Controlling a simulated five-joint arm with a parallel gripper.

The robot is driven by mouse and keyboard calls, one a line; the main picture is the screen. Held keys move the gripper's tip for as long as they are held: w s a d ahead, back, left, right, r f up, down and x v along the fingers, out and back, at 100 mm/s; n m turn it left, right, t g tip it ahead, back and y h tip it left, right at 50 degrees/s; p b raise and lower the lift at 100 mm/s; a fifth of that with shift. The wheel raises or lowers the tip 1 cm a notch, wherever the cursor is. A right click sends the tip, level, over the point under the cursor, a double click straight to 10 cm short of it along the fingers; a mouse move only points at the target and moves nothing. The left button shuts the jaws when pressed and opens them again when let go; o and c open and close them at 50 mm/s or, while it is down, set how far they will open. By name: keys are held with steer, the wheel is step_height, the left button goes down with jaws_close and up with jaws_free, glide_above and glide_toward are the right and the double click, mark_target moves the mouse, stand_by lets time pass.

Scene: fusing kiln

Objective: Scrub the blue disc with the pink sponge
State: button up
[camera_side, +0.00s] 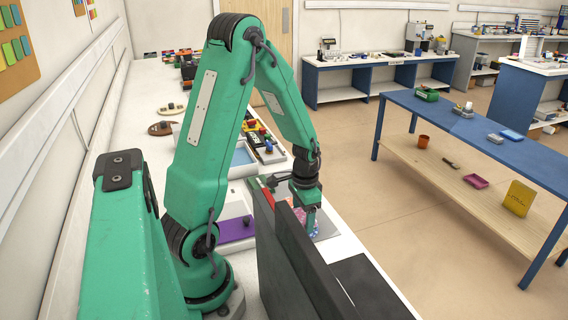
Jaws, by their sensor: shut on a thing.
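My gripper (308,204) points down over the right part of the white bench, just behind dark upright panels. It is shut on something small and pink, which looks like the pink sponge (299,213). The sponge shows only as a small patch below the fingers. A bluish patch (316,231) under it may be part of the blue disc, but the panels hide most of it. I cannot tell whether the sponge touches the disc.
Dark upright panels (290,255) stand close in front of my gripper. A purple mat (236,229) lies to its left. Behind are a blue-bottomed tray (243,156) and several small coloured items. A blue table (470,127) stands apart at the right.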

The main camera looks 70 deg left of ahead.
steer(key=shift+r, duration=0.1)
stand_by(0.3)
steer(key=shift+r, duration=3.45)
steer(key=shift+a, duration=0.1)
